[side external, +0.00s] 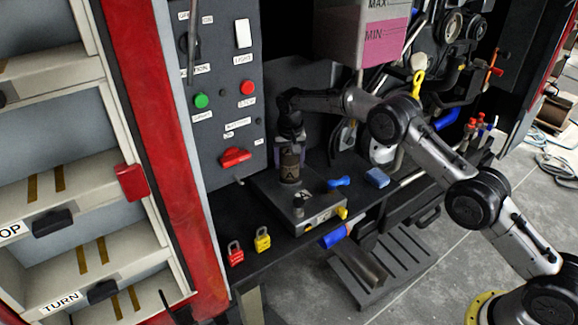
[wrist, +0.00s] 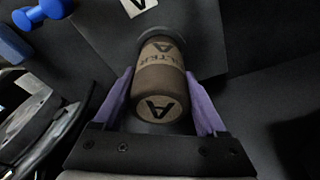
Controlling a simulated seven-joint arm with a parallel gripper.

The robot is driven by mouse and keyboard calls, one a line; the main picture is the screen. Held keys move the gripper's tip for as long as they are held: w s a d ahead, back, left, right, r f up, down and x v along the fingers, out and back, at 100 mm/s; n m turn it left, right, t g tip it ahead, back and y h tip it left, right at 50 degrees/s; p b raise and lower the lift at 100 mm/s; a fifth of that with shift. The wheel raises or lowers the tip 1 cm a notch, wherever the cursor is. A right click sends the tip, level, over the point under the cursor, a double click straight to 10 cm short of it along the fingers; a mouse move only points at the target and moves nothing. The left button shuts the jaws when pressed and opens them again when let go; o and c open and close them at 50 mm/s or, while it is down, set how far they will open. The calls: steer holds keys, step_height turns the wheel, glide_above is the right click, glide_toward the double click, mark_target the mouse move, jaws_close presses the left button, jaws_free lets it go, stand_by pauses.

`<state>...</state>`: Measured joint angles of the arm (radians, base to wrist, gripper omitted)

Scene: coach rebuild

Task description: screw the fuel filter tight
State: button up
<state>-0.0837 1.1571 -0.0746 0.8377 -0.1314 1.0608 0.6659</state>
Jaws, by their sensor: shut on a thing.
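The fuel filter (side external: 289,168) is a brown cylinder standing upright on a dark block on the bench. In the wrist view the filter (wrist: 160,78) shows the letters "FILTER" and an "A" on its side and another "A" on its end. My gripper (side external: 290,146) comes down over it from above. In the wrist view its purple fingers (wrist: 160,100) lie on both sides of the filter, shut on it. The filter's far end meets a dark round seat (wrist: 160,38) on the block. The thread is hidden.
A blue dumbbell-shaped piece (side external: 339,182) and a blue block (side external: 376,178) lie to the right. A red padlock (side external: 235,252) and a yellow padlock (side external: 262,239) are at the front left. A switch panel (side external: 222,100) rises behind on the left.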

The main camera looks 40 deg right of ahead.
steer(key=shift+w+r, duration=0.1)
steer(key=shift+r, duration=0.1)
steer(key=m+h, duration=0.1)
steer(key=m, duration=0.4)
steer(key=shift+r+g, duration=0.15)
steer(key=shift+g, duration=0.15)
steer(key=shift+r+m, duration=0.1)
steer(key=shift+m, duration=0.4)
